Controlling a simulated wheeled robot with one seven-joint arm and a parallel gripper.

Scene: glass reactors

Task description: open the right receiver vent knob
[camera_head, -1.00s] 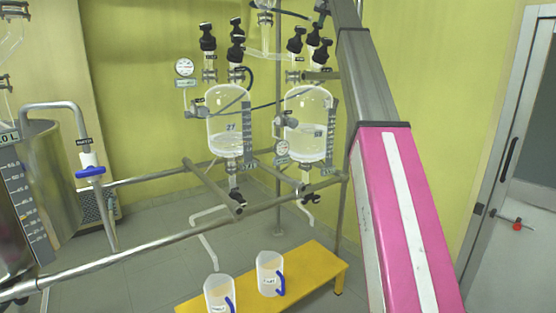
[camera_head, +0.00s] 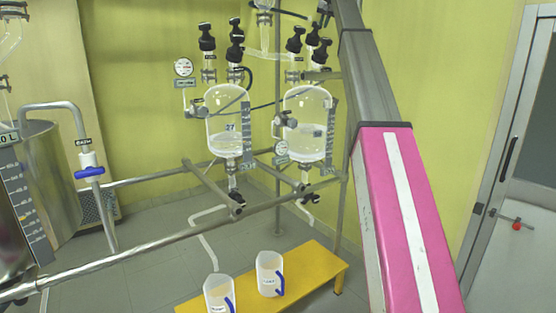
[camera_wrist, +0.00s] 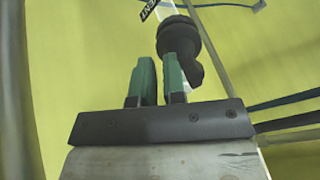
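The right receiver (camera_head: 308,120) is a clear glass vessel holding some pale liquid, with several black knobs (camera_head: 313,35) on its top. In the wrist view a black knob (camera_wrist: 176,34) is close by, beside a black tag reading "VENT" (camera_wrist: 149,8). My gripper (camera_wrist: 158,65) has two green fingers with a small gap between them and nothing visible in the gap. The knob lies past the fingertips, mostly in line with the right finger, which hides part of it. I cannot tell whether they touch. The head view does not show the fingers clearly.
The left receiver (camera_head: 228,120) stands close by, with its own black knobs (camera_head: 236,40) and a pressure gauge (camera_head: 184,67). Metal rails (camera_head: 150,240) run in front. Two jugs (camera_head: 270,272) stand on a yellow bench (camera_head: 325,265). A yellow-green wall is behind.

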